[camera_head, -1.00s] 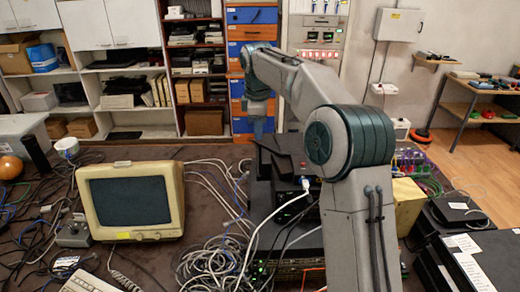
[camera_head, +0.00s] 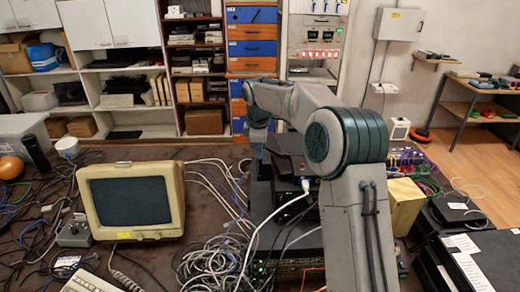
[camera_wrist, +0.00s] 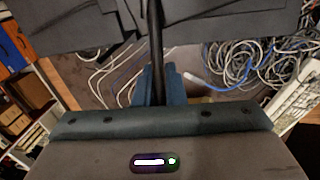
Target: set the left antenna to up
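A dark router (camera_head: 288,165) sits near the middle of the table, with a white cable plugged into its front. In the wrist view, its dark body (camera_wrist: 90,32) fills the top. A thin black rod, seemingly the left antenna (camera_wrist: 156,45), runs from there down between my gripper's blue fingers (camera_wrist: 160,86). The fingers are close together, one on each side of the rod, and appear shut on it. In the head view my gripper (camera_head: 257,150) is low at the router's left side, partly hidden. The antenna cannot be made out there.
An old beige monitor (camera_head: 132,202) stands at the left. Tangled grey cables (camera_head: 215,262) lie in front of the router. A yellowish box (camera_head: 404,207) and black devices (camera_head: 455,212) are at the right. Storage shelves (camera_head: 130,85) stand behind the table.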

